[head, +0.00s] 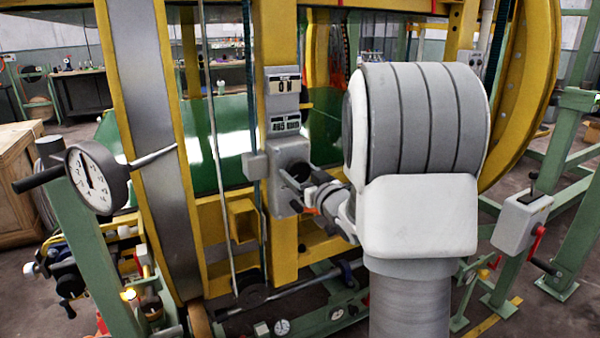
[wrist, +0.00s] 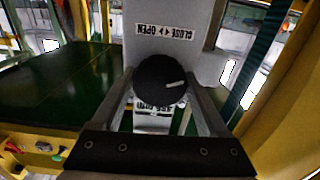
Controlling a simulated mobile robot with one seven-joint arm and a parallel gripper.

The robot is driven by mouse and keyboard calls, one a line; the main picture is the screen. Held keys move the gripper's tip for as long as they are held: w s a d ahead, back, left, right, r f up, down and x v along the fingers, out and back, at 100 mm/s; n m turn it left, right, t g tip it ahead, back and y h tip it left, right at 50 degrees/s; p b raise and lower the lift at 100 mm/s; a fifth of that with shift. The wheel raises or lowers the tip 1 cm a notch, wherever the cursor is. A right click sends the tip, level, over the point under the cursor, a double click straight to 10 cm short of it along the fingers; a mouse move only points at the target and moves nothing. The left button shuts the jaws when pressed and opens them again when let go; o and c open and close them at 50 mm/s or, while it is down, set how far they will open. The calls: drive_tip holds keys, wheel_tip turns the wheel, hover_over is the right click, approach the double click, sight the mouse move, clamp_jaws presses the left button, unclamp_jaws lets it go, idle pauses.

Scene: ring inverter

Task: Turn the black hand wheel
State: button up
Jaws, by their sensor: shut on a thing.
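The black hand wheel (wrist: 158,80) is a round black knob with a pale mark, on the front of a grey box (head: 291,152). In the head view the wheel (head: 297,172) is partly covered by my gripper (head: 304,188). In the wrist view the two fingers of my gripper (wrist: 160,92) lie on the left and right of the wheel and are shut on it. A white label (wrist: 165,32) reading "CLOSE" and "OPEN" appears upside down above the wheel. A second label below is partly hidden by the wheel.
Two small displays (head: 285,123) sit above the box on a yellow post (head: 278,30). A round dial gauge (head: 96,178) stands at the left. A grey box with a red handle (head: 522,222) is at the right. Yellow beams and green frames crowd both sides.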

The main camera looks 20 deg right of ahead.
drive_tip(key=m+p, duration=0.2)
drive_tip(key=m, duration=0.3)
drive_tip(key=shift+m, duration=0.3)
drive_tip(key=m+p, duration=0.2)
drive_tip(key=m, duration=0.2)
drive_tip(key=shift+r, duration=0.1)
drive_tip(key=m+p, duration=0.3)
drive_tip(key=m, duration=0.2)
drive_tip(key=m+p, duration=0.3)
drive_tip(key=m, duration=0.1)
drive_tip(key=shift+r+m, duration=0.1)
drive_tip(key=shift+m, duration=0.2)
drive_tip(key=m+p, duration=0.4)
drive_tip(key=m, duration=0.1)
drive_tip(key=shift+p, duration=0.3)
drive_tip(key=m+p, duration=0.3)
drive_tip(key=m, duration=0.2)
drive_tip(key=shift+r, duration=0.1)
drive_tip(key=m+p, duration=0.2)
drive_tip(key=m, duration=0.2)
drive_tip(key=shift+p, duration=0.35)
drive_tip(key=shift+m+p, duration=0.45)
drive_tip(key=shift+m, duration=1.55)
